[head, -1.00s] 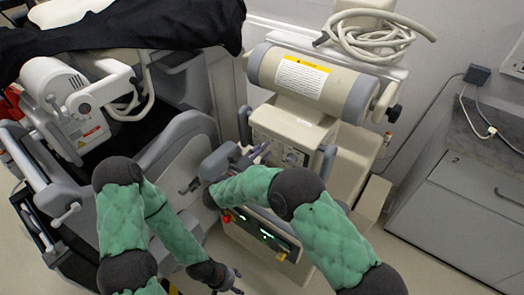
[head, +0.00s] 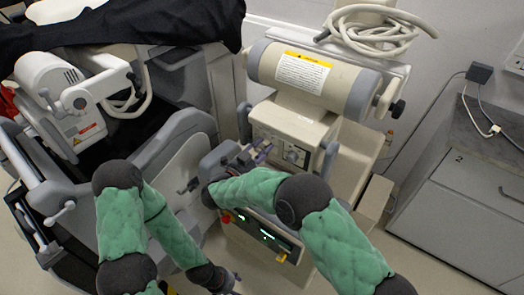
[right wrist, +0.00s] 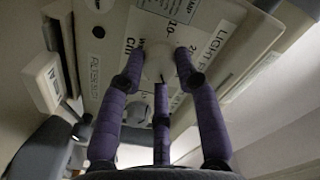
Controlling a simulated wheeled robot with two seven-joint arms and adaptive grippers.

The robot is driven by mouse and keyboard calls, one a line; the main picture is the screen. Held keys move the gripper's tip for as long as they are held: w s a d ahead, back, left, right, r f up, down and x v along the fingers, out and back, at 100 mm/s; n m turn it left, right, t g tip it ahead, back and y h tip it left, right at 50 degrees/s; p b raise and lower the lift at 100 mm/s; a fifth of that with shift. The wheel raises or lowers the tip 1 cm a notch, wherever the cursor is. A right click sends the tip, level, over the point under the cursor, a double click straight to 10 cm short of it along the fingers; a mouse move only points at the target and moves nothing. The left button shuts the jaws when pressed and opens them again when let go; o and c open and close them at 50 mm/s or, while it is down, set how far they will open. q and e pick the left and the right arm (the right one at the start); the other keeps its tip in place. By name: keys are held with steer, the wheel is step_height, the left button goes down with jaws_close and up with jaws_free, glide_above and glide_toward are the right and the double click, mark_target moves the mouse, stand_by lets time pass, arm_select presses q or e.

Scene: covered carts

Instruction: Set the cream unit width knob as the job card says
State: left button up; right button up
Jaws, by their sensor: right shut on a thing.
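The cream unit (head: 296,122) stands at the middle of the head view, below its capped cylinder. My right gripper (head: 262,155) reaches its front panel from the left. In the right wrist view its purple fingers (right wrist: 161,75) are closed around a pale round knob (right wrist: 158,62) on a labelled panel (right wrist: 115,60). The labels near the knob are partly hidden, so the setting cannot be read. My left gripper (head: 228,281) hangs low at the bottom, away from the unit; its finger state is unclear. I cannot make out a job card.
A grey machine (head: 180,160) under a black cover (head: 130,22) stands on the left, close to my arms. Coiled hose (head: 375,35) lies on top of the cream unit. A grey cabinet (head: 465,195) stands at the right. Lit displays (head: 266,234) show below my right forearm.

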steer(key=shift+w+r+m, duration=0.1)
steer(key=shift+r+m, duration=0.4)
steer(key=shift+m, duration=0.2)
steer(key=shift+d, duration=0.1)
steer(key=o, duration=1.1)
steer(key=shift+f, duration=0.2)
steer(key=shift+f, duration=0.1)
steer(key=shift+s+a, duration=0.2)
steer(key=shift+s, duration=0.15)
steer(key=shift+v, duration=3.4)
